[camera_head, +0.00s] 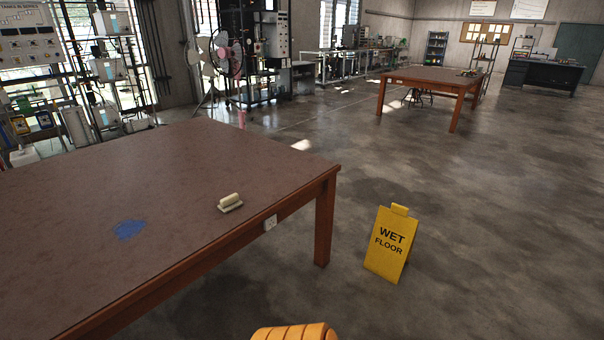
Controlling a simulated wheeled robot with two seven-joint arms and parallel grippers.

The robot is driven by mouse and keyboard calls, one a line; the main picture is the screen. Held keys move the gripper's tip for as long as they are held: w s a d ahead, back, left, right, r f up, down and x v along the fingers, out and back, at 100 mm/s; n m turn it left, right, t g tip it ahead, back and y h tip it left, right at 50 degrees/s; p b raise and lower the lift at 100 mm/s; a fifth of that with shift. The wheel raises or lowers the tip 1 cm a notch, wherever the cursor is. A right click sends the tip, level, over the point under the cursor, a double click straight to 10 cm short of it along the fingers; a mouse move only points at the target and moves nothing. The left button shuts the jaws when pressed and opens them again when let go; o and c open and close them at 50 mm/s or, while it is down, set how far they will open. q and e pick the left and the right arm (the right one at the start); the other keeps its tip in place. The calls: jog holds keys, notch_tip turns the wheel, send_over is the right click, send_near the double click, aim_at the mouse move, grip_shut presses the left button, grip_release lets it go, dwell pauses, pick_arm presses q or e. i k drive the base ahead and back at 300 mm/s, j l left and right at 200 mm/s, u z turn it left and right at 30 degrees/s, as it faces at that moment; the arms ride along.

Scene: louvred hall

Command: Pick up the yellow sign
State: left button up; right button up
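The yellow sign (388,244) reads "WET FLOOR" and stands upright on the grey concrete floor, right of the near table's corner leg. It is a folded board with a small tab at its top. Its printed face is turned toward me and nothing covers it. Neither of my grippers shows in the head view.
A large brown table (160,190) fills the left, with a small cream block (230,203) and a blue patch (129,230) on its top. An orange ridged shape at the bottom edge is unclear. Another table (432,76) stands farther back. The floor around the sign is clear.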

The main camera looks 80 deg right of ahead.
aim_at(390, 247)
jog(key=z, duration=3.6)
jog(key=u, duration=5.4)
jog(key=z, duration=5.35)
